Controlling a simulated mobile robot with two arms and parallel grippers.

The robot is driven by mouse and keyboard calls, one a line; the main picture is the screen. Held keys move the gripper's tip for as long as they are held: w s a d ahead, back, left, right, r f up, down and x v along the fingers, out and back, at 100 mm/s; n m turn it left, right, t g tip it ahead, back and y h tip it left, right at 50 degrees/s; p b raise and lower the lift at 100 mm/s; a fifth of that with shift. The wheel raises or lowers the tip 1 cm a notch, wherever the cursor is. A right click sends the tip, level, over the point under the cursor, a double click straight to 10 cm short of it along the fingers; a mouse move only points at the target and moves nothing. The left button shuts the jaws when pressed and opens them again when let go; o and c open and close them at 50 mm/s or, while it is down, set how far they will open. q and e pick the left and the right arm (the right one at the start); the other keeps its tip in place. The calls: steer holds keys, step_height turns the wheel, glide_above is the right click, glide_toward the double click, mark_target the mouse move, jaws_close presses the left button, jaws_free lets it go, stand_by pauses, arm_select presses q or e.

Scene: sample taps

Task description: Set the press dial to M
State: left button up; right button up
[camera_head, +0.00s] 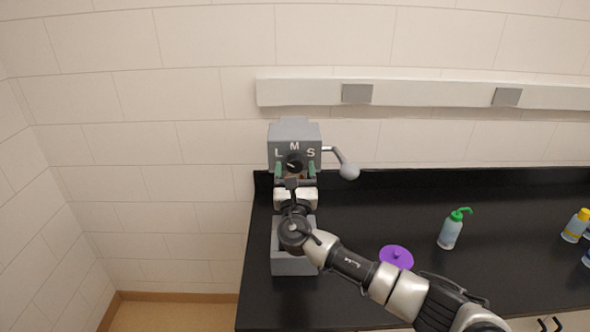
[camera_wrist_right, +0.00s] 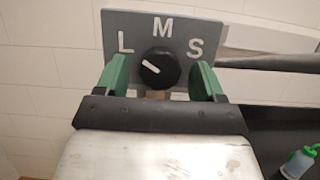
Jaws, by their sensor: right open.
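The grey press (camera_head: 295,134) stands against the wall at the left end of the bench, with the letters L, M and S on its front panel (camera_wrist_right: 184,27). Its round black dial (camera_head: 294,162) sits below the M. In the right wrist view the white pointer line on the dial (camera_wrist_right: 160,68) slants up and left, on the L side. My right gripper (camera_head: 295,171) is in front of the press. Its green fingers (camera_wrist_right: 161,78) are open, one on each side of the dial, with visible gaps to it. My left gripper is out of view.
A lever with a grey ball end (camera_head: 349,171) sticks out from the press's right side. A purple object (camera_head: 396,257) lies beside my right arm. A green-capped wash bottle (camera_head: 449,232) and a yellow-capped bottle (camera_head: 575,227) stand farther right on the black bench (camera_head: 390,207).

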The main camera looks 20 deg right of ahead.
steer(key=c, duration=0.9)
steer(key=shift+f+m+b, duration=0.15)
steer(key=shift+m+b, duration=0.15)
steer(key=shift+b, duration=0.2)
steer(key=m+g+h+b, duration=0.1)
steer(key=m+b, duration=0.1)
steer(key=m, duration=0.1)
steer(key=m+h+b, duration=0.2)
steer(key=m+b, duration=0.1)
steer(key=m+g+h+b, duration=0.1)
steer(key=m+b, duration=0.2)
steer(key=shift+a+g, duration=0.25)
steer(key=shift+g, duration=0.05)
steer(key=m+g+h+b, duration=0.1)
steer(key=m+b, duration=0.1)
steer(key=m, duration=0.1)
steer(key=shift+r+m+g+h+b, duration=0.15)
steer(key=shift+m+g+b, duration=0.15)
steer(key=shift+m+b, duration=0.35)
steer(key=shift+r+m+g+h+b, duration=0.15)
steer(key=shift+m+g+b, duration=0.2)
steer(key=shift+m, duration=0.9)
steer(key=o, duration=0.9)
